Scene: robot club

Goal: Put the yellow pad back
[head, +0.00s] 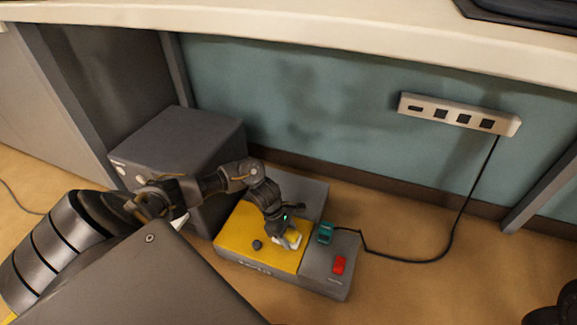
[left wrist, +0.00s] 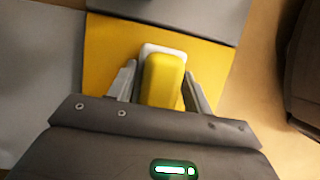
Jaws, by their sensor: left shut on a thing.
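The yellow pad (left wrist: 163,82), with a white edge, sits between the fingers of my left gripper (left wrist: 160,72) in the left wrist view. In the head view the left gripper (head: 286,236) points down at the yellow top area of a low grey unit (head: 328,278), shut on the pad (head: 292,240). The pad is over or on this yellow area (head: 238,238); I cannot tell whether it touches. The fingers partly hide the pad in the head view. My right gripper is not clearly in view.
A dark grey box (head: 180,140) stands behind and left of the unit. A white desktop (head: 330,30) overhangs.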

